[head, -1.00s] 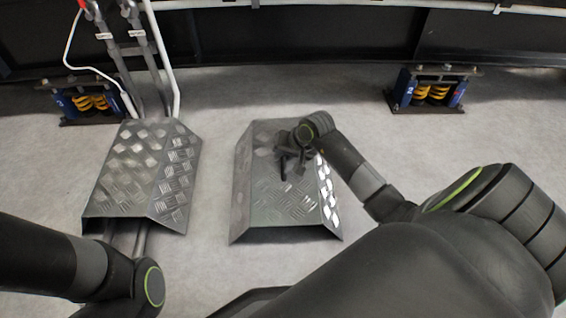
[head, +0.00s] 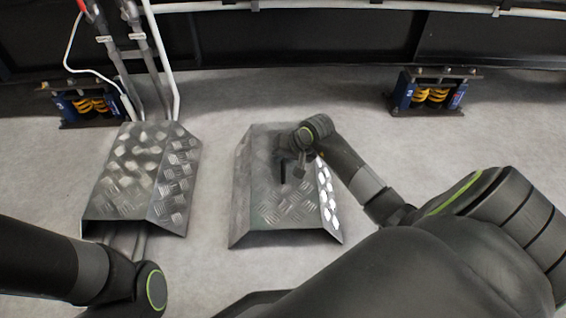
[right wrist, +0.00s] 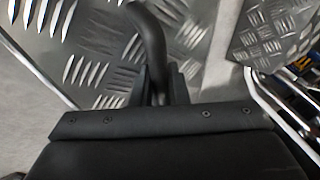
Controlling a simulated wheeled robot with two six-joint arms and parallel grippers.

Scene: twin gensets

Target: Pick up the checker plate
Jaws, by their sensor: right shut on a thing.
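The checker plate (head: 262,215) is a grey metal cover with sloping sides and a raised tread pattern. It sits on the pale floor in the middle of the head view, and its tread also fills much of the right wrist view (right wrist: 95,70). My right gripper (head: 291,171) is over its upper middle. In the right wrist view the gripper (right wrist: 160,88) is shut on a dark curved bar (right wrist: 150,35), which looks like the plate's handle. The bar's ends are hidden. My left gripper is out of view; only its arm shows.
A second, similar checker plate (head: 125,175) lies to the left, over pipes (head: 150,85) that rise behind it. Spring mounts (head: 430,93) and (head: 90,103) stand along the dark frame at the back. Bare floor (head: 215,140) separates the two plates.

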